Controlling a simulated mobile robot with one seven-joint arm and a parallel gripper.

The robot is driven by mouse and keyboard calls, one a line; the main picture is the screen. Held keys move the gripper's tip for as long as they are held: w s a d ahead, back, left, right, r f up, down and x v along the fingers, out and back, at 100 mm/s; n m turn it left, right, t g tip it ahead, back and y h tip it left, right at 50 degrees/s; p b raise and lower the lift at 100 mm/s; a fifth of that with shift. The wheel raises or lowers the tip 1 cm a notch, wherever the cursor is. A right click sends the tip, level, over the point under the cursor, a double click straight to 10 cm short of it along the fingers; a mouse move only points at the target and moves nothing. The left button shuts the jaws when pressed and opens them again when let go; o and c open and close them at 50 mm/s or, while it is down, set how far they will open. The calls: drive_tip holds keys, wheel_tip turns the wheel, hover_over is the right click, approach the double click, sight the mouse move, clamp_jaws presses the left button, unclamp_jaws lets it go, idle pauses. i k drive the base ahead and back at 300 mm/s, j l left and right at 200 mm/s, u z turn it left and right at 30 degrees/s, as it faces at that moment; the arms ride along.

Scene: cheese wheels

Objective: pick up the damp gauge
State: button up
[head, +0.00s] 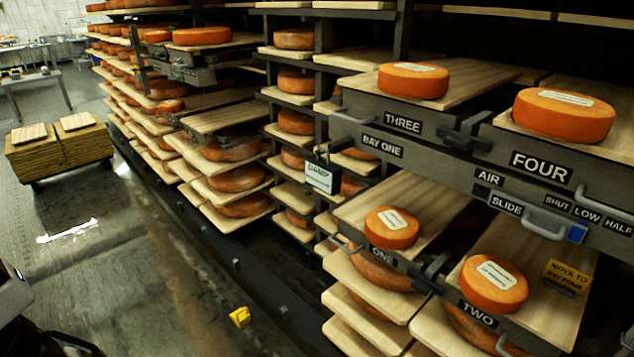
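A small dark-framed box with a white face (322,177) hangs on the front of the cheese rack, left of the BAY ONE label. Its lettering is blurred but seems to read DAMP, so I take it as the damp gauge. A dark hook or handle shows at its top. Nothing is touching it from my side. My gripper is not in view; only grey and dark parts, probably mine, show at the lower left edge.
Drawers hold orange cheese wheels (564,114) (391,228); their handles stick out. A yellow object (240,317) lies on the floor by the rack's base rail. A pallet cart (60,155) stands at left. The floor (110,260) between is mostly clear.

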sight(324, 176)
drive_tip(key=i+l+z, duration=0.35)
drive_tip(key=i+z, duration=0.4)
drive_tip(key=i, duration=0.1)
